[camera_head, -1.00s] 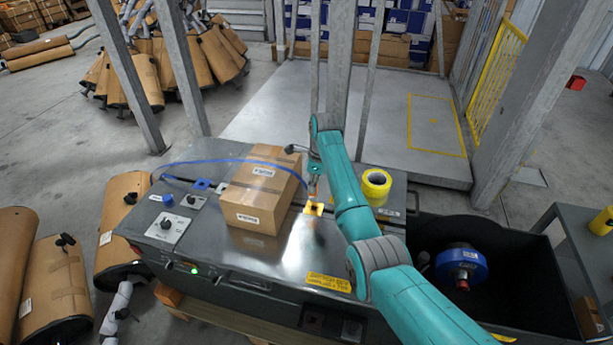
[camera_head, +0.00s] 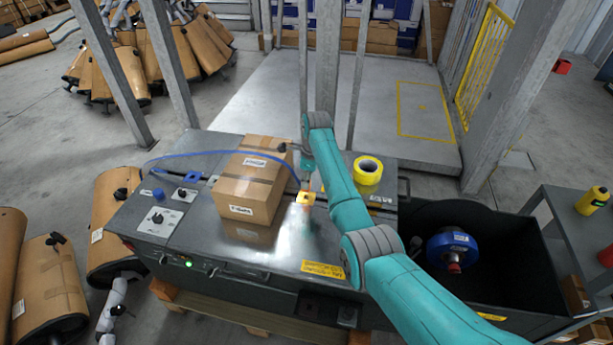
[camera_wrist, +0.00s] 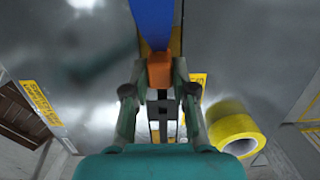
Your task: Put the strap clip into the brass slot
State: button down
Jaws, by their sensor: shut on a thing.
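My gripper (camera_head: 308,181) points down over the metal bench top. In the wrist view its fingers (camera_wrist: 158,82) are closed on the orange strap clip (camera_wrist: 159,68), which sits at the end of the blue strap (camera_wrist: 152,22). The strap (camera_head: 220,153) arcs from the left of the bench over the cardboard box to my gripper. The slot opening is hidden.
The cardboard box (camera_head: 252,182) stands close to the left of my gripper. A yellow tape roll (camera_head: 367,168) lies to the right on the bench. A dark bin (camera_head: 500,275) with a blue reel (camera_head: 452,248) is further right. Knob panels (camera_head: 159,221) are at the left.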

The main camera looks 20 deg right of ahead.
jog(key=shift+f, duration=1.35)
jog(key=shift+f, duration=0.45)
dwell(1.0)
jog(key=c, duration=0.9)
grip_release()
jog(key=shift+o, duration=0.2)
jog(key=r, duration=0.7)
jog(key=d+r, duration=0.1)
jog(key=r, duration=0.3)
jog(key=shift+s, duration=0.35)
jog(key=shift+d+r, duration=0.1)
jog(key=shift+r, duration=0.4)
jog(key=shift+s, duration=0.1)
